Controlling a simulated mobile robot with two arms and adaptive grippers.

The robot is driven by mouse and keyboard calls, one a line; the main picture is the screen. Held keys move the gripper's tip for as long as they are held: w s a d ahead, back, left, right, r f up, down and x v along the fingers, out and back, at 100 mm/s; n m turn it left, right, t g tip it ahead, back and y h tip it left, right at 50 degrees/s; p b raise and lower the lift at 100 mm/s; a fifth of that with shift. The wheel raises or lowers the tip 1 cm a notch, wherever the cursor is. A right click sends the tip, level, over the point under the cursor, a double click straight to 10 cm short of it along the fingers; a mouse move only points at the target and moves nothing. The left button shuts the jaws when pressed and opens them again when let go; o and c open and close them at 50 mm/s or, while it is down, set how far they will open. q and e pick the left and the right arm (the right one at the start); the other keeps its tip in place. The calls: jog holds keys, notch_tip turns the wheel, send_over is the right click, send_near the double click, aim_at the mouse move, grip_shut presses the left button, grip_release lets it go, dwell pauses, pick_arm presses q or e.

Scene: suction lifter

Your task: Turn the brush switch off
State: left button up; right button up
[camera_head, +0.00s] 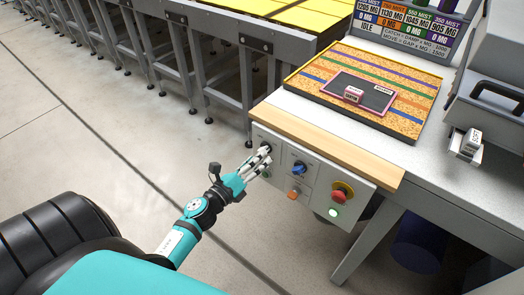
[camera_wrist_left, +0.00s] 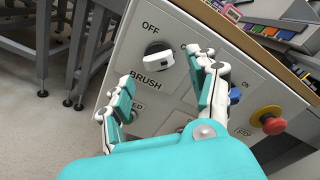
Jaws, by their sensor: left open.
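The brush switch (camera_wrist_left: 158,58) is a round black knob with a white handle on the grey control panel (camera_wrist_left: 200,25), above the label BRUSH. OFF is printed up and left of it; its handle points right, toward a partly hidden label. In the head view the knob (camera_head: 265,147) is partly covered by the fingertips. My left gripper (camera_head: 263,160) is open in front of the panel's left part. In the left wrist view its two fingers (camera_wrist_left: 163,80) stand apart on either side of the knob's lower area, with nothing held. I cannot tell whether they touch it. My right gripper is not in view.
The wooden table edge (camera_head: 320,140) juts above. Metal frames stand behind left; floor is free at left.

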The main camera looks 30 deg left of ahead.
pick_arm(q)
jog(key=shift+w+d, duration=0.1)
jog(key=shift+w, duration=1.6)
jog(key=c, duration=1.1)
